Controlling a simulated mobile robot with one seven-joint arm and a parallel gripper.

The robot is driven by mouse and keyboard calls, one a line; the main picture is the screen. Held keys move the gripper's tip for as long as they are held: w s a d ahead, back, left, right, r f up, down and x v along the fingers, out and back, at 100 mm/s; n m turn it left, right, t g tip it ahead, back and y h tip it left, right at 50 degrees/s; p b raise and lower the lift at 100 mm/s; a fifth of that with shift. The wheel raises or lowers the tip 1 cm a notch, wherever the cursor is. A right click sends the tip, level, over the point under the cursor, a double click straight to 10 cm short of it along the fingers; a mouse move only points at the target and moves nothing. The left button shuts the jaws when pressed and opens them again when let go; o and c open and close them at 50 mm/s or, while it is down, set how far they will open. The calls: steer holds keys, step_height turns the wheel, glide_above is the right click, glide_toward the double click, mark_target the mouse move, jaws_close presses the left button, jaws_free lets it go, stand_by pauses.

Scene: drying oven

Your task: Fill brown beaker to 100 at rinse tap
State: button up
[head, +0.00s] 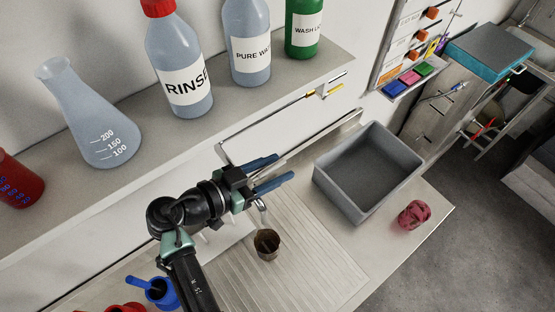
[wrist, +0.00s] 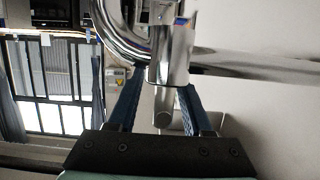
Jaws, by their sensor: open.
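The brown beaker (head: 267,246) stands upright on the ribbed draining board (head: 310,238), below my gripper. Its inside looks dark, and I cannot read a fill level. A chrome tap (wrist: 172,50) fills the upper middle of the wrist view, with its curved pipe to the left. In the head view a small part of the tap spout (head: 262,207) shows just above the beaker; my gripper hides the rest. My gripper (head: 283,167) is open, its blue fingers level with the tap. In the wrist view the tap's metal end shows between the fingers; I cannot tell whether they touch.
A grey basin (head: 375,180) sits right of the draining board, with a pink beaker (head: 414,215) beside it. A shelf (head: 300,75) behind holds a flask (head: 85,115), a RINSE bottle (head: 180,65) and other bottles. Blue and red vessels stand at the lower left.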

steer(key=shift+w+d+f, duration=0.2)
steer(key=shift+w+d, duration=0.2)
jaws_close()
